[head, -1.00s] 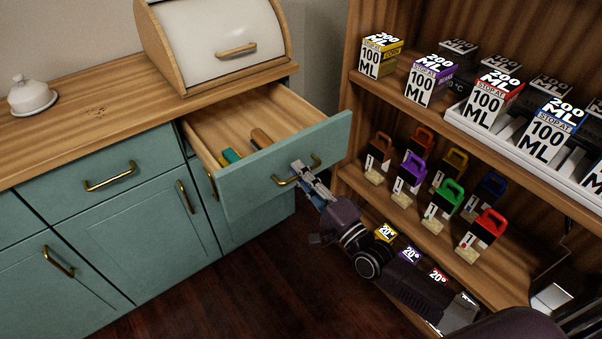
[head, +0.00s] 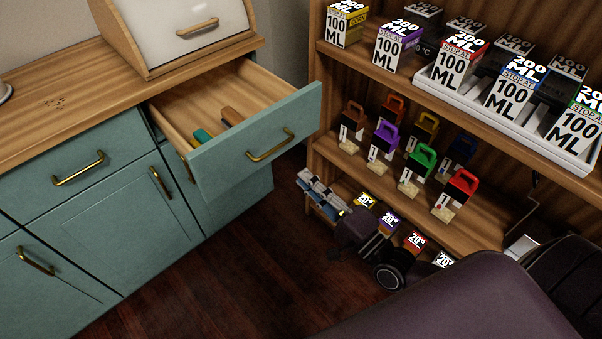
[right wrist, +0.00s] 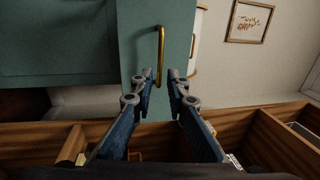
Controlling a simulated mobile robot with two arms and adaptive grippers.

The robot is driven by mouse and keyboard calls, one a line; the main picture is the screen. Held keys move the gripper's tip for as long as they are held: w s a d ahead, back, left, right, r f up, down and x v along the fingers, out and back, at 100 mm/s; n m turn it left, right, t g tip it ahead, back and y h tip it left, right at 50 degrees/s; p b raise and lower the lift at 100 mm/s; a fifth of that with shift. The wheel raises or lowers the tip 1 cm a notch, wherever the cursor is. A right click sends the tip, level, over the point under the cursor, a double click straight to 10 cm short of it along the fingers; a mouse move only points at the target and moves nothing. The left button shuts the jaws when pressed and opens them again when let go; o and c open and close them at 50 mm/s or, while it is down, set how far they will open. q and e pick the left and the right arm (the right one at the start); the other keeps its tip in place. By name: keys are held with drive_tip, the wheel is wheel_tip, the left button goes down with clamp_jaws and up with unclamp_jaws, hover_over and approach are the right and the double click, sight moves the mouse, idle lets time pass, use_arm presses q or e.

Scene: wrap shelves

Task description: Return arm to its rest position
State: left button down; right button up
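My right gripper (head: 318,190) is beside the lower part of the shelf unit, below and right of the open drawer (head: 205,168). It is apart from the drawer's brass handle (head: 271,146). In the right wrist view its two fingers (right wrist: 159,78) are spread with nothing between them, and the brass handle (right wrist: 161,60) shows beyond the tips. My right arm runs from the gripper toward the lower right, in front of the low shelf. My left gripper is not in view.
The wooden shelf unit (head: 316,90) holds several labelled boxes, a white tray (head: 455,108) and several coloured-handled items. A green-ended and a brown-ended item lie in the drawer. A bread box (head: 150,40) stands on the counter (head: 50,115). The dark floor (head: 230,280) is clear.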

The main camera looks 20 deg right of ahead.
idle(0.5)
